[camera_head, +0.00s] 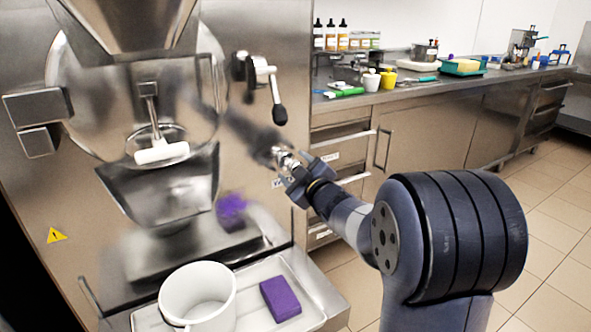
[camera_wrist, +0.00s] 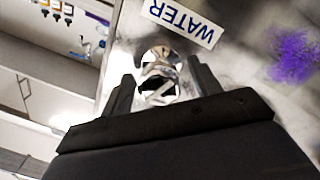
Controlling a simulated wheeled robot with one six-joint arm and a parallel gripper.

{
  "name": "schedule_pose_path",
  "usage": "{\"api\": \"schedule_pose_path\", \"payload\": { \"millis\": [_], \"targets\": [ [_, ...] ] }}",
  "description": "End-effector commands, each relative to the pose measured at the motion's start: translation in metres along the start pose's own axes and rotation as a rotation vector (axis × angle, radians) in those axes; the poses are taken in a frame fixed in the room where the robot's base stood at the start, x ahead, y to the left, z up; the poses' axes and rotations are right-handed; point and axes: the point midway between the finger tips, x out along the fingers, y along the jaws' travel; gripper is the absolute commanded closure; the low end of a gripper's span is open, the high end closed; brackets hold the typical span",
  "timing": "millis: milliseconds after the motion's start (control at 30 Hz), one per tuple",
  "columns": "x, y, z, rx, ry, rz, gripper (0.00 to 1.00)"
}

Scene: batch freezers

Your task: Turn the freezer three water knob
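The water knob (camera_wrist: 158,70) is a shiny metal fitting on the freezer front, beside a white label reading WATER (camera_wrist: 183,20) in the wrist view. In the head view the knob (camera_head: 284,158) shows small and partly covered at the tip of my gripper (camera_head: 290,178). In the wrist view the two dark fingers of my gripper (camera_wrist: 160,80) stand on either side of the knob, with small gaps visible between fingers and metal. The gripper looks open around the knob. Whether a finger touches it is hard to tell.
A black-handled lever (camera_head: 279,112) is above my gripper. A white bucket (camera_head: 198,297) and a purple sponge (camera_head: 280,299) sit on the freezer's tray (camera_head: 318,309) below. A counter (camera_head: 340,100) with bottles and cups stands behind.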

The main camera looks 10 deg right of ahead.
Motion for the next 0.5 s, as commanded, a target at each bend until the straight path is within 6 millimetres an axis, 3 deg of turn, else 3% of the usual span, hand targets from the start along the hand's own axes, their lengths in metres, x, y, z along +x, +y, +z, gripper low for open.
{"api": "schedule_pose_path", "payload": {
  "millis": [500],
  "targets": [
    [-0.0003, -0.0001, 0.0, 0.0, 0.0, 0.0, 0.83]
  ]
}}
